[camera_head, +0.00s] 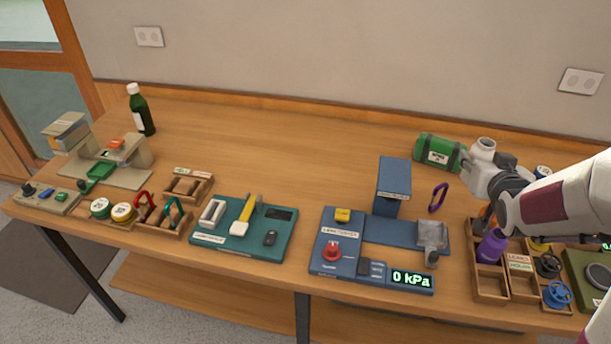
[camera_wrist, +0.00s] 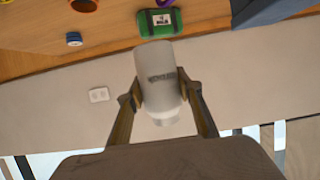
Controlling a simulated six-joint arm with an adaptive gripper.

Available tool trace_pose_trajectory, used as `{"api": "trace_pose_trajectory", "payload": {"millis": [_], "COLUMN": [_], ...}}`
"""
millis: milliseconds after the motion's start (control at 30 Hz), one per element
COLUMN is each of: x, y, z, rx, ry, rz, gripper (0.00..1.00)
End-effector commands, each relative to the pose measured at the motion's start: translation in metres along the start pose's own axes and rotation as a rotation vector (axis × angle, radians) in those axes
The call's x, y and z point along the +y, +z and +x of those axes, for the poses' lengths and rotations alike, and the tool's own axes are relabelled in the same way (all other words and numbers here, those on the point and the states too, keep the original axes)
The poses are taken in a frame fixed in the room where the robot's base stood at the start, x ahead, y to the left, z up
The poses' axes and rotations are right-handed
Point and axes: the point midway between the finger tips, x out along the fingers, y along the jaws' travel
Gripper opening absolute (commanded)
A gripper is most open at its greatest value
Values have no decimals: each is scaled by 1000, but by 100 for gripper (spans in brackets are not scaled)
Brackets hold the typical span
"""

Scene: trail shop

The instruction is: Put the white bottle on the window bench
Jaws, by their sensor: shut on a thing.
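The white bottle (camera_wrist: 154,62) shows in the wrist view, pale grey-white with dark lettering and a narrower end toward the bottom of the picture. My gripper (camera_wrist: 161,90) is shut on it, one finger on each side. That view is upside down, with the table at the top, so the bottle is roughly upright. In the head view my arm reaches in from the right over the table; the fingers and bottle cannot be made out clearly there. I cannot identify the window bench in either view.
A green canister (camera_head: 438,151) lies at the back of the wooden table (camera_head: 300,145). Crates (camera_head: 489,284) with a purple bottle (camera_head: 492,247) stand below my arm. A blue tester (camera_head: 337,258), teal board (camera_head: 265,248) and dark green bottle (camera_head: 141,112) stand left. The back middle is clear.

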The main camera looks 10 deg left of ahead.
Motion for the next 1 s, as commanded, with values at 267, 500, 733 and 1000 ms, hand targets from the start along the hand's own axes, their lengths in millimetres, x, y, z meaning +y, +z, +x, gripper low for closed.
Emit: {"api": "trace_pose_trajectory", "payload": {"millis": [267,500,733,1000], "x": [-36,-92,-158,-244], "y": [-19,-38,-49,-55], "z": [32,68,95,115], "rx": [2,2,1,2], "ry": [-26,-62,-107,-172], "rz": [-9,-24,-42,-68], "gripper": [9,9,9,9]}}
